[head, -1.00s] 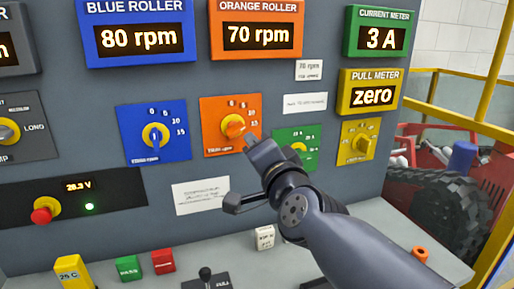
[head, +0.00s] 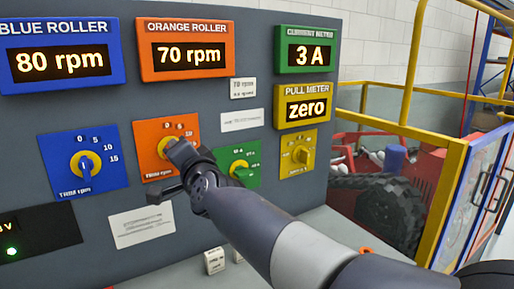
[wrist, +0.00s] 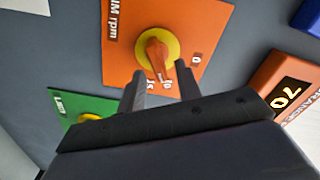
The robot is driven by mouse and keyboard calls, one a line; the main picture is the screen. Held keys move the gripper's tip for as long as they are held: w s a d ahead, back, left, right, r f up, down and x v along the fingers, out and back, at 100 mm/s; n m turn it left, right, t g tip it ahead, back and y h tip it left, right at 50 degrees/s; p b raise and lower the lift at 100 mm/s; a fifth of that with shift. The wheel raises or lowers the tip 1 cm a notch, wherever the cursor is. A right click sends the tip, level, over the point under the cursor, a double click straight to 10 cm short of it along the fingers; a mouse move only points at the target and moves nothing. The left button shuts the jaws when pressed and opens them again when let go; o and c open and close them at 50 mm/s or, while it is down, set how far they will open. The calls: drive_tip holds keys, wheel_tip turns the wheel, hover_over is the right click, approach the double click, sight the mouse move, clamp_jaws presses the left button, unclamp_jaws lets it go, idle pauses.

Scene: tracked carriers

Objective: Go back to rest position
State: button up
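My gripper (head: 173,168) is in front of the orange roller's dial plate (head: 152,129) in the head view. In the wrist view my gripper (wrist: 160,90) has its two fingers apart with nothing between them. The orange knob (wrist: 158,52) on its yellow disc lies just beyond the fingertips; I cannot tell if they touch it. In the head view the orange knob (head: 168,146) is partly hidden by my gripper. My forearm crosses the lower right of the head view.
The orange meter (head: 187,55) reads 70 rpm, the blue meter (head: 63,61) 80 rpm. The blue dial (head: 88,164), green dial (head: 243,162) and yellow dial (head: 300,153) flank the orange one. A yellow railing (head: 412,132) and a dark tyre (head: 385,212) stand at right.

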drive_tip(key=shift+w+a, duration=0.25)
drive_tip(key=shift+w, duration=0.15)
drive_tip(key=p+v, duration=0.1)
drive_tip(key=v, duration=1)
drive_tip(key=w+a+n+p, duration=0.5)
drive_tip(key=w+a+n, duration=0.1)
drive_tip(key=w+n, duration=0.3)
drive_tip(key=shift+r, duration=0.25)
idle(0.4)
drive_tip(key=shift+f, duration=0.1)
